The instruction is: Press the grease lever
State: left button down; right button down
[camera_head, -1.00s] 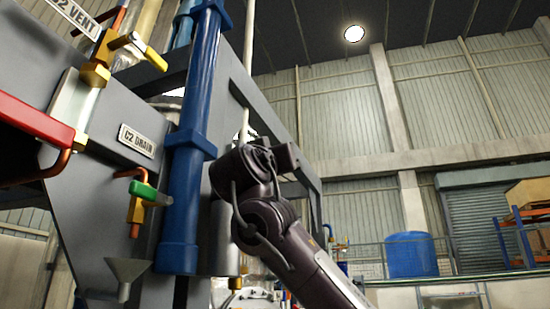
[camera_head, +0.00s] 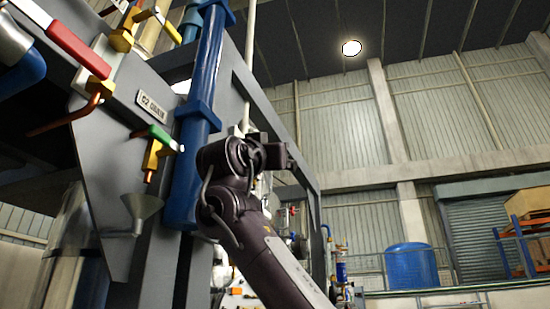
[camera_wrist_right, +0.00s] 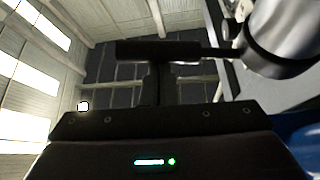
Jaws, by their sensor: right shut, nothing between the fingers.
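My right gripper (camera_head: 280,156) is at the end of the dark arm in the head view, right of the blue post (camera_head: 196,140). In the right wrist view the dark shut fingers (camera_wrist_right: 158,52) point away from the palm and hold nothing. A silver cylinder (camera_wrist_right: 282,32) with a dark collar is at the upper right there. A thin dark rod (camera_wrist_right: 222,53) runs from beside the fingertips toward it. I cannot tell whether this rod is the grease lever, or whether the fingers touch it. In the head view my arm hides the area behind the gripper. My left gripper is out of view.
The grey frame (camera_head: 95,150) carries a C2 drain label (camera_head: 152,104), a red-handled valve (camera_head: 78,48), a green-handled valve (camera_head: 160,137) and a funnel (camera_head: 141,210). A blue tank (camera_head: 412,264) stands far off right. The space right of my arm looks open.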

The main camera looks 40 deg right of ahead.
jog(key=shift+w+f+b, duration=0.2)
jog(key=shift+f+b, duration=0.1)
jog(key=shift+f, duration=0.3)
jog(key=b+v, duration=0.4)
jog(key=v, duration=0.4)
jog(key=shift+b, duration=0.35)
jog(key=shift+r, duration=0.1)
dwell(1.1)
